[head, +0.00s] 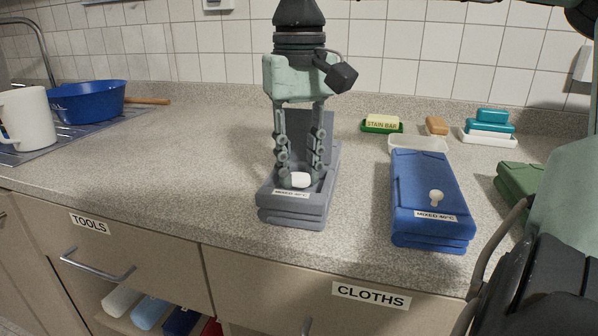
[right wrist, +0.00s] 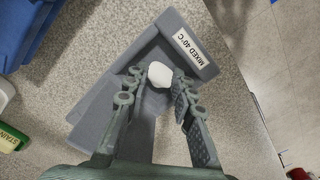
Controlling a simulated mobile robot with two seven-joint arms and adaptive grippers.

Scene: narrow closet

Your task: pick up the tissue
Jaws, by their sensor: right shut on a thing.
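The tissue (head: 300,180) is a small white lump inside the open grey box (head: 294,214) labelled "MIXED 40°C". My right gripper (head: 300,178) comes down from above into the box, and its fingertips are shut on the tissue. In the right wrist view the tissue (right wrist: 160,74) sits between the two fingertips (right wrist: 157,78), near the labelled front wall of the grey box (right wrist: 190,45). The fingers partly hide the inside of the box. My left gripper is not in view.
A closed blue box (head: 425,180) with a white knob stands to the right, a green one (head: 515,182) beyond it. Soap dishes and a stain bar (head: 382,123) lie behind. A white mug (head: 28,118) and blue basin (head: 88,100) are at left. The counter between is clear.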

